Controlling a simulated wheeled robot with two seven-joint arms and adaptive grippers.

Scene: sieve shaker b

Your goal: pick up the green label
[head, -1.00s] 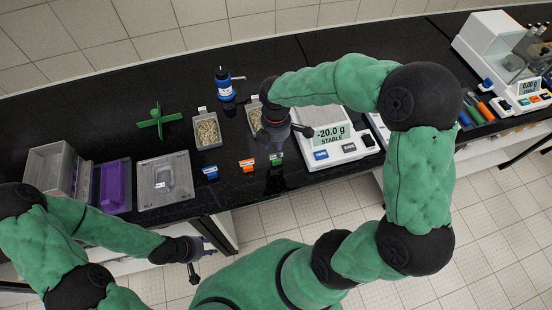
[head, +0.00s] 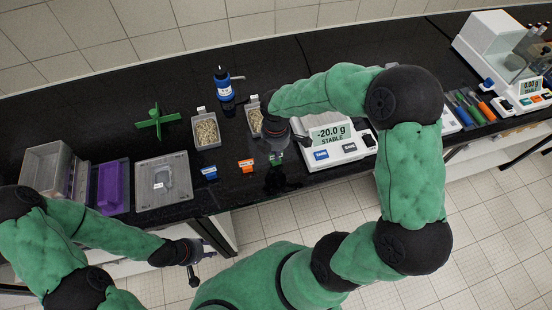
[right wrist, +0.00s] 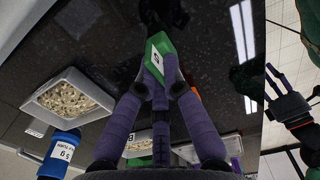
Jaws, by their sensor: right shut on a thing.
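The green label (right wrist: 160,50), with a white face and dark print, is between the fingertips of my right gripper (right wrist: 158,72) in the right wrist view. That gripper is shut on it. In the head view my right gripper (head: 275,156) points down near the front edge of the black bench, and it mostly hides the label. I cannot tell whether the label is clear of the bench top. My left gripper (head: 197,256) is empty, fingers apart, in front of the bench at the lower left.
An orange label (head: 246,166) and a blue label (head: 209,173) stand to the left. Behind are grain trays (head: 206,131), a blue bottle (head: 222,82) and a green cross-shaped piece (head: 157,121). A balance (head: 340,150) reading -20.0 g stands close on the right.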

